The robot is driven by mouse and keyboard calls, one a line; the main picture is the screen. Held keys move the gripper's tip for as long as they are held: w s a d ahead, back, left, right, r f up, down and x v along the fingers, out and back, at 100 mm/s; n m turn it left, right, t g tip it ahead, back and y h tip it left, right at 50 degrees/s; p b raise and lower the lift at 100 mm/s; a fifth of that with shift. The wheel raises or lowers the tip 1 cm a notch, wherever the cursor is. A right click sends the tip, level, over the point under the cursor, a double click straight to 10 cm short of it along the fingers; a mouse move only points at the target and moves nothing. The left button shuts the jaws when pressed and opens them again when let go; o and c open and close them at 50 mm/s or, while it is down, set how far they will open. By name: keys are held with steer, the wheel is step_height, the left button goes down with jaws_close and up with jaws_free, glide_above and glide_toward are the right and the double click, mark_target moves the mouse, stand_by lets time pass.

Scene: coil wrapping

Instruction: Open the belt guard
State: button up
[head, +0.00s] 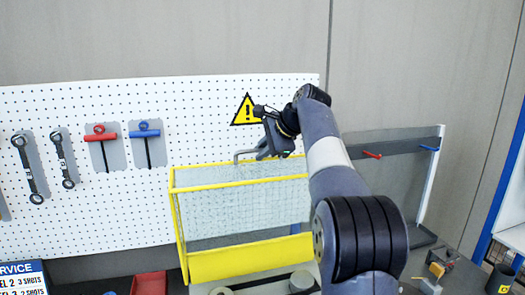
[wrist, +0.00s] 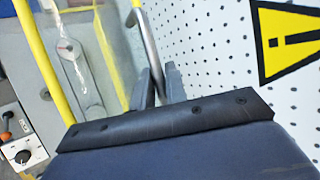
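The belt guard (head: 178,232) is a yellow-framed box with clear mesh panels, standing in front of the pegboard. A bent grey handle (head: 241,156) rises from its top edge. My gripper (head: 266,152) is at the right part of this handle, above the guard. In the wrist view the grey handle bar (wrist: 148,40) runs between the two dark fingers of my gripper (wrist: 160,85). The fingers are close together and the bar fills the gap, so they look shut on it. A pulley and belt (wrist: 80,65) show behind the guard's yellow bars.
A white pegboard (head: 100,210) with hung tools is behind, with a yellow warning sign (head: 246,112) close above my gripper. A grey rail with red and blue pegs (head: 395,145) stands at the right. A red bin (head: 149,284) is at the front left.

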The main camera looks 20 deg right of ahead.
steer(key=shift+o, duration=0.3)
steer(key=v, duration=1)
steer(key=shift+s+r, duration=0.25)
steer(key=shift+r, duration=0.05)
steer(key=shift+d, duration=0.1)
steer(key=x, duration=1.1)
steer(key=shift+s+d, duration=0.1)
steer(key=shift+s, duration=0.2)
